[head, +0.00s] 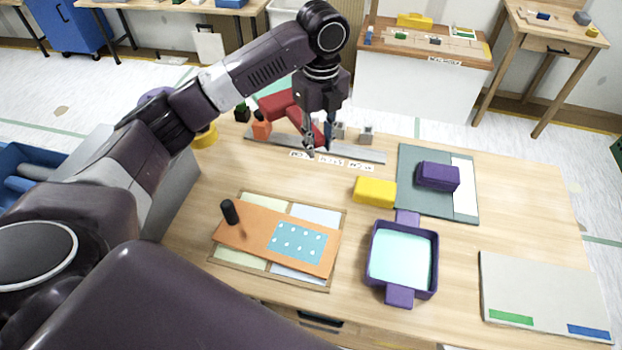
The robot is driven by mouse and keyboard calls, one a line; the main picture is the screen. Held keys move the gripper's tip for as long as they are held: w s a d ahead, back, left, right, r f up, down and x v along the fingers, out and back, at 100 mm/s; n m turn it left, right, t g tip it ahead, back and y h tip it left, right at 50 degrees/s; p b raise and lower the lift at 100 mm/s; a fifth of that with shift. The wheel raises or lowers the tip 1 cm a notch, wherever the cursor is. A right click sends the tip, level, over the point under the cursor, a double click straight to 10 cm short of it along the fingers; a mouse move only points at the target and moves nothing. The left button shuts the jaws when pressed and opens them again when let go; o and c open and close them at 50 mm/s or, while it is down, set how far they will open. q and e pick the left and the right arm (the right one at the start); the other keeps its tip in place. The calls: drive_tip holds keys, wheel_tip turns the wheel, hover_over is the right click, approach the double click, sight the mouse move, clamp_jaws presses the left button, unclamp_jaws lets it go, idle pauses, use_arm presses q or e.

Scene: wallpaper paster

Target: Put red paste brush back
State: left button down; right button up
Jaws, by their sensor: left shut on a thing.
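My left gripper (319,143) hangs over the back of the wooden table, shut on the red paste brush (276,104). The brush's wide red part shows to the left of the gripper, and more red shows between the fingers; the gripper hides part of it. A grey rack strip (265,143) with small label cards in front lies along the back of the table, below the gripper. Small grey holders (365,134) stand on it to the right. I cannot tell whether the brush touches the rack. My right gripper is not in view.
An orange item (261,129) stands at the rack's left end. A yellow block (375,191), a purple tray with pale liquid (403,253), a purple block on a grey-green mat (409,207), and an orange board with a black knob (255,243) lie in front. The front right holds a grey board (545,285).

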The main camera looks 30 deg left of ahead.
use_arm(q)
drive_tip(key=p, duration=0.1)
hover_over(317, 197)
wheel_tip(317, 197, down, 16)
drive_tip(key=shift+r, duration=0.1)
drive_tip(key=shift+f, duration=0.45)
drive_tip(key=shift+f, duration=0.2)
drive_tip(key=shift+f, duration=0.4)
drive_tip(key=c, duration=2)
unclamp_jaws()
drive_tip(key=shift+s, duration=0.1)
drive_tip(key=o, duration=0.4)
drive_tip(key=shift+f, duration=0.1)
wheel_tip(317, 197, up, 13)
drive_tip(key=shift+r+b, duration=0.2)
drive_tip(key=shift+b, duration=0.4)
